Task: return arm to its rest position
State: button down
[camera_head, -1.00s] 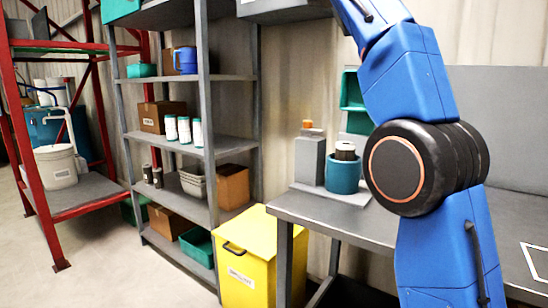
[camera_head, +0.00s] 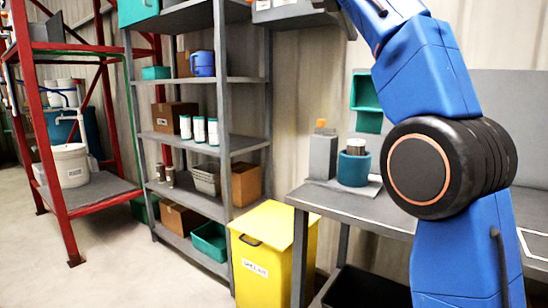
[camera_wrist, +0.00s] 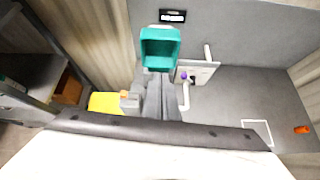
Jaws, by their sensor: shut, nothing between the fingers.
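My blue arm with its black joint stands on the right of the head view and runs up out of the top of the frame, so my gripper is not seen there. In the wrist view my gripper (camera_wrist: 160,84) shows as grey fingers close together, with nothing between them. The fingers point toward the workbench and its back wall. They appear clear of the teal wall bin (camera_wrist: 160,48), though the distance is hard to judge. The dark bar and pale surface at the bottom of the wrist view hide what lies below.
A grey workbench (camera_head: 393,212) carries a blue cup (camera_head: 353,170) and a grey block (camera_head: 322,157) with an orange top. A yellow bin (camera_head: 268,255) stands beside it. A grey shelf (camera_head: 235,145) and red rack (camera_head: 60,185) stand left. Open floor (camera_head: 115,275) shows at lower left.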

jog(key=s+d+f+m+g+y, duration=0.15)
jog(key=s+d+f+m, duration=0.25)
jog(key=s+f+m, duration=0.55)
jog(key=s+d+f+m+g+y, duration=0.1)
jog(key=s+d+f+m+y, duration=0.2)
jog(key=s+f, duration=0.75)
jog(key=s+f+m, duration=0.5)
jog(key=s+f, duration=0.2)
jog(key=f, duration=0.6)
jog(key=s+f+m+g+y, duration=0.1)
jog(key=s+f+m, duration=0.4)
jog(key=f, duration=0.9)
jog(key=s+d+f+m+y, duration=0.1)
jog(key=s+f+m, duration=0.4)
jog(key=s+f, duration=0.4)
notch_tip(320, 180, down, 5)
jog(key=shift+f, duration=0.1)
